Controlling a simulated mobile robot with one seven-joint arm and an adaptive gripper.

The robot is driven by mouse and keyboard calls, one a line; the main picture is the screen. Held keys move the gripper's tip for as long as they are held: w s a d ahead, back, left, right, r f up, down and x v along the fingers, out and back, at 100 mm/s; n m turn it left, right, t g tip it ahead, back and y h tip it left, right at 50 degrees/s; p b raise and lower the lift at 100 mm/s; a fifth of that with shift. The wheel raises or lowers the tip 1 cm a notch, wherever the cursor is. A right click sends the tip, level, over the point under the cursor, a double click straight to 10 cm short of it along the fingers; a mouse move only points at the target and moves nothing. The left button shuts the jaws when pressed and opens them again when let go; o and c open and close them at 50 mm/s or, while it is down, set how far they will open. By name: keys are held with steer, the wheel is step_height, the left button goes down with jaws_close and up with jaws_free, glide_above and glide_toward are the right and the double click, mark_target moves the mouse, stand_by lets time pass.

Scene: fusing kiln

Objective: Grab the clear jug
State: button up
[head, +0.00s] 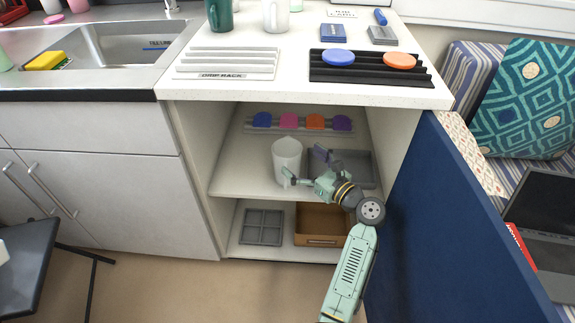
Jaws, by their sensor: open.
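A pale, whitish jug (287,152) with a spout stands upright on the middle shelf of the open cabinet, in the head view. It looks like the clear jug, though I cannot tell how see-through it is. My gripper (303,164) is open and reaches into the cabinet just right of the jug. Its left finger overlaps the jug's lower right side in the picture; I cannot tell whether they touch. The right finger is apart from the jug, near the grey tray. Nothing shows between the fingers.
A grey tray (356,158) stands right of the jug. A rack with several coloured pieces (289,121) is behind. A brown box (318,221) and grey divided tray (262,227) sit below. The countertop (300,90) is above; a blue panel (440,230) is at right.

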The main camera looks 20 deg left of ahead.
steer(key=x, duration=0.6)
steer(key=shift+c, duration=0.4)
steer(key=c, duration=1.6)
